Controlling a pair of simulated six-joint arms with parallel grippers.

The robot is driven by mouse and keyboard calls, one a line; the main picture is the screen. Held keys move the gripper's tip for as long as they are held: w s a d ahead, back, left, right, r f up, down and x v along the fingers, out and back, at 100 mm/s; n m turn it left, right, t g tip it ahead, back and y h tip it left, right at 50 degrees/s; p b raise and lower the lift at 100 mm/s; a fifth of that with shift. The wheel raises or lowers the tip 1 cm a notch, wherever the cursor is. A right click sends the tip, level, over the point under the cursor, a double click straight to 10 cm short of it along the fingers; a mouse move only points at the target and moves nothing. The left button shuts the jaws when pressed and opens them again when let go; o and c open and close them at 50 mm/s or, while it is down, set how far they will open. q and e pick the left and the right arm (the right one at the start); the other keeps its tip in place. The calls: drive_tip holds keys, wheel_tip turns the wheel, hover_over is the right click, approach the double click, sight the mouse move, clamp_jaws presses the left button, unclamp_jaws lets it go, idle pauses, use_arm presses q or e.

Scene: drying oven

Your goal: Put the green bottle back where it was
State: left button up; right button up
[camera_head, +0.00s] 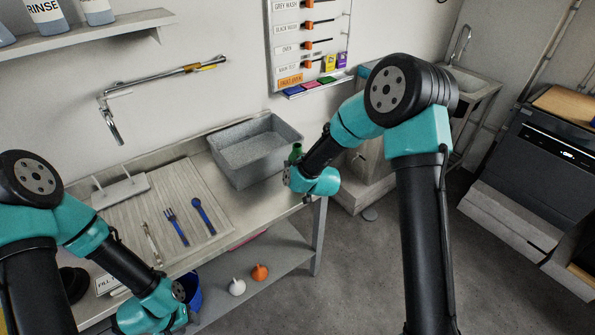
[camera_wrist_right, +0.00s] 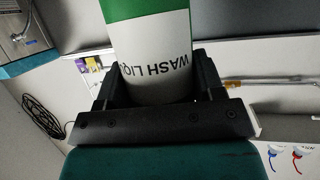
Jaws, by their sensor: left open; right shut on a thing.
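The green bottle (camera_wrist_right: 152,55) is white with a green band and the print "WASH LIQ". It fills the middle of the right wrist view between the two black fingers of my right gripper (camera_wrist_right: 160,90), which is shut on it. In the head view, only a small green part of the bottle (camera_head: 296,152) shows behind my right gripper (camera_head: 288,176), near the right front of the grey basin; my wrist hides the rest. My left gripper (camera_head: 180,300) is open and low at the bench's front left; its fingertips are hard to make out.
A wall shelf (camera_head: 90,38) at upper left holds a bottle marked RINSE (camera_head: 46,10) and others. A grey basin (camera_head: 252,150) and a ribbed drainboard (camera_head: 165,200) with a blue fork (camera_head: 177,226) and blue spoon (camera_head: 203,216) occupy the bench. A faucet (camera_head: 112,125) projects above.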

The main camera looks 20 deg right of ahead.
drive_tip(key=shift+w+f, duration=0.15)
drive_tip(key=shift+f, duration=0.75)
drive_tip(key=shift+w+f, duration=0.1)
drive_tip(key=shift+f, duration=0.75)
drive_tip(key=shift+f, duration=0.1)
drive_tip(key=o, duration=1.1)
drive_tip(key=shift+c, duration=0.2)
drive_tip(key=shift+s+d+r, duration=0.1)
drive_tip(key=shift+s+r, duration=0.1)
drive_tip(key=v, duration=1.1)
drive_tip(key=shift+s, duration=0.25)
drive_tip(key=shift+d, duration=0.1)
